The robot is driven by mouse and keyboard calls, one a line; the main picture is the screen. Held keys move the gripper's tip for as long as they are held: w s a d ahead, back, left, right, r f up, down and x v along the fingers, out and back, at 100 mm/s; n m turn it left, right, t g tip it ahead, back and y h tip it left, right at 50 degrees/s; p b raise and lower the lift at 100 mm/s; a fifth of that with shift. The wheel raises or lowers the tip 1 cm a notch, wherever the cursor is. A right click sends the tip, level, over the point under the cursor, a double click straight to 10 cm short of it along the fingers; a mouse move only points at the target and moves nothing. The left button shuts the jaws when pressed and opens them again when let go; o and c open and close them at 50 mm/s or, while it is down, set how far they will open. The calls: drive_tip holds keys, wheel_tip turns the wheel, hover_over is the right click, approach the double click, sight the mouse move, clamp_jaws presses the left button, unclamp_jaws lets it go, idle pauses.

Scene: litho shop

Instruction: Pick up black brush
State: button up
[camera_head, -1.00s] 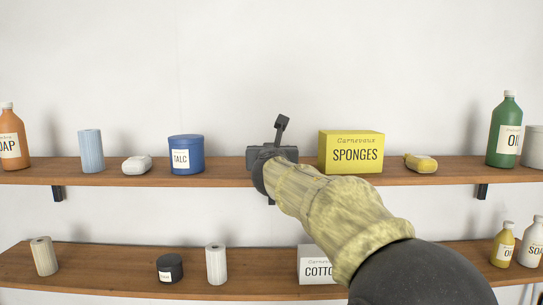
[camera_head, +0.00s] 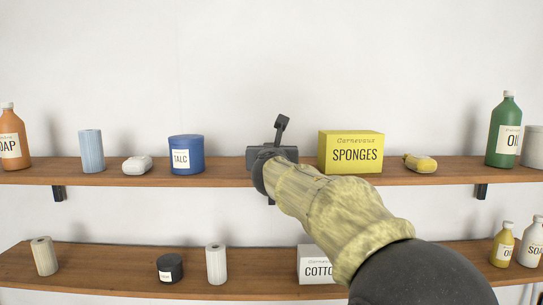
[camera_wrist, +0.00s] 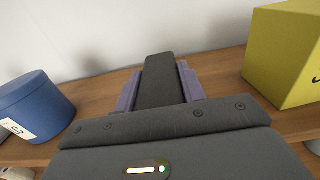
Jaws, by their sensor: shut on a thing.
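The black brush (camera_wrist: 161,88) shows in the wrist view as a long dark block running forward between the fingers. My gripper (camera_wrist: 158,70) has its two purple fingers pressed against the brush's sides. Its far end lies over or near the wooden shelf, close to the wall; I cannot tell whether it still touches the shelf. In the head view my gripper (camera_head: 271,154) is at the upper shelf, between the blue talc tin and the yellow sponge box.
The blue talc tin (camera_head: 186,153) stands left on the upper shelf (camera_head: 222,174), the yellow sponge box (camera_head: 351,152) close on the right. A yellow sponge (camera_head: 420,162) and green bottle (camera_head: 504,130) stand farther right. The lower shelf (camera_head: 110,275) holds rolls, a black jar and a cotton box.

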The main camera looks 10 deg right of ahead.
wheel_tip(320, 180, up, 28)
drive_tip(key=p, duration=1.1)
drive_tip(key=shift+p, duration=0.35)
drive_tip(key=shift+w, duration=0.1)
